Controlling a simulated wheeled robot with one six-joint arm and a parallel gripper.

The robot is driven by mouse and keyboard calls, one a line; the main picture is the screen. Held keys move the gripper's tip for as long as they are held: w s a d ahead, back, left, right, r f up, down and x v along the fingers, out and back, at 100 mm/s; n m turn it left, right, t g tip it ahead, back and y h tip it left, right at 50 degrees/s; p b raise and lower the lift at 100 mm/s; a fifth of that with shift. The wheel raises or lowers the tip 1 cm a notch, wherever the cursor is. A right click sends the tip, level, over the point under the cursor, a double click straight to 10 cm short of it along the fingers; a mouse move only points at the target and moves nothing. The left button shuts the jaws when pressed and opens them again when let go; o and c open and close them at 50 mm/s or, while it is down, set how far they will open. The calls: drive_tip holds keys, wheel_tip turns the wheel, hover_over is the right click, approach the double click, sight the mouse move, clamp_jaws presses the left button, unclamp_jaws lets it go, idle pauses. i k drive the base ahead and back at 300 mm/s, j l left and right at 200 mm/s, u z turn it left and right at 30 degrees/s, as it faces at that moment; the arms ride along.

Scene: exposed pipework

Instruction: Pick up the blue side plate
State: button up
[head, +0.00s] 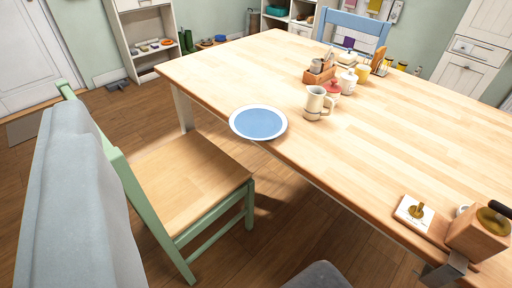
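The blue side plate (258,123) lies flat on the wooden table (420,130), at its near left edge. It has a blue middle and a white rim, and its near rim reaches the table edge. Nothing rests on it. I cannot make out my gripper in this view, and nothing is seen touching the plate.
A beige mug (317,103) stands right of the plate, with a red-lidded pot (333,90) and a wooden caddy (319,74) behind. A green chair with a wooden seat (190,180) stands in front of the plate, grey cloth (75,200) over its back. The table's middle is clear.

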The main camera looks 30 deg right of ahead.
sight(253, 122)
drive_tip(key=k+l+u, duration=0.3)
drive_tip(key=k, duration=0.3)
drive_tip(key=l, duration=0.5)
drive_tip(key=k+l+u, duration=0.15)
drive_tip(key=l, duration=0.4)
drive_tip(key=i, duration=0.05)
